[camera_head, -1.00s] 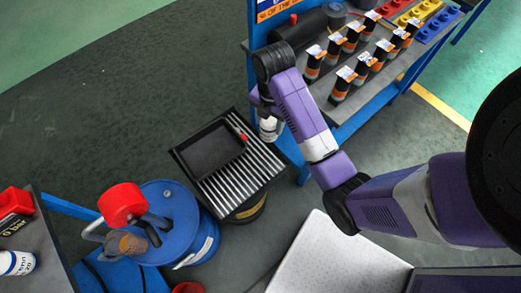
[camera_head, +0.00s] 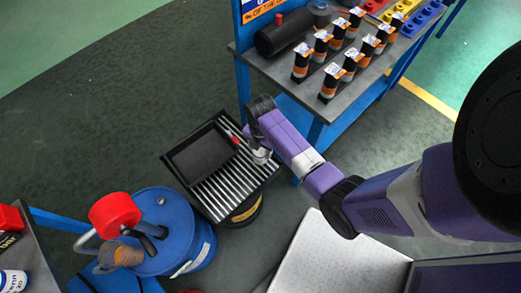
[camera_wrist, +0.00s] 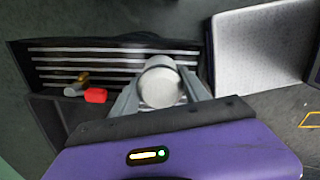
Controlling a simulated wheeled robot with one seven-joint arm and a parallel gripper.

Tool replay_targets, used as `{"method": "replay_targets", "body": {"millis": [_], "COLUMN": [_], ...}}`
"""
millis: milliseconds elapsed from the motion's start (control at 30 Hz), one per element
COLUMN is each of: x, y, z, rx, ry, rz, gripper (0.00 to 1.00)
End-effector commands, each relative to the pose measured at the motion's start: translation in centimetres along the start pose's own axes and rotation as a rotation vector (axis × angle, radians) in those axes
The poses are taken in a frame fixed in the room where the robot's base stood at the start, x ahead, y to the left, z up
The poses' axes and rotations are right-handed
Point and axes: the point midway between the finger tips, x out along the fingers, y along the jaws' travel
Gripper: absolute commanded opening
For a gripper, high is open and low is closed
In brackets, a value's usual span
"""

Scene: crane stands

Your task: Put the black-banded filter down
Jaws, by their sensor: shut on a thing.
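My gripper (camera_wrist: 160,98) is shut on a pale cylindrical filter (camera_wrist: 160,82), seen end-on between the fingers in the wrist view. In the head view the filter (camera_head: 261,156) shows as a small whitish shape under my wrist, over the right part of a slatted drain stand (camera_head: 226,190). No black band is visible on it, as the gripper hides much of its side. I cannot tell whether it touches the slats.
A black tray (camera_head: 203,153) and a red-ended tool (camera_head: 234,138) lie on the stand. A blue drum (camera_head: 165,250) with a red-topped fitting stands lower left. A bench (camera_head: 285,75) with several orange-banded filters (camera_head: 301,62) is at upper right. Slats left of the filter are bare.

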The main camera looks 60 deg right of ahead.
Motion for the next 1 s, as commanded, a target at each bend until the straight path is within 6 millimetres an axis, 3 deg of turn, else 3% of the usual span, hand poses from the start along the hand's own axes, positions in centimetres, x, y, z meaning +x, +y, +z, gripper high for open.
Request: {"method": "replay_targets", "body": {"millis": [467,500,567,600,1000], "x": [1.02,1.00,0.98,0.98,0.39], "y": [0.01,-0.01,-0.01,-0.01,0.02], "z": [0.05,0.04,0.04,0.04,0.04], "rx": [0.001,0.001,0.001,0.001,0.001], "ry": [-0.001,-0.001,-0.001,-0.001,-0.001], "rz": [0.001,0.000,0.000,0.000,0.001], "gripper": [0.00,0.59,0.71,0.76,0.76]}}
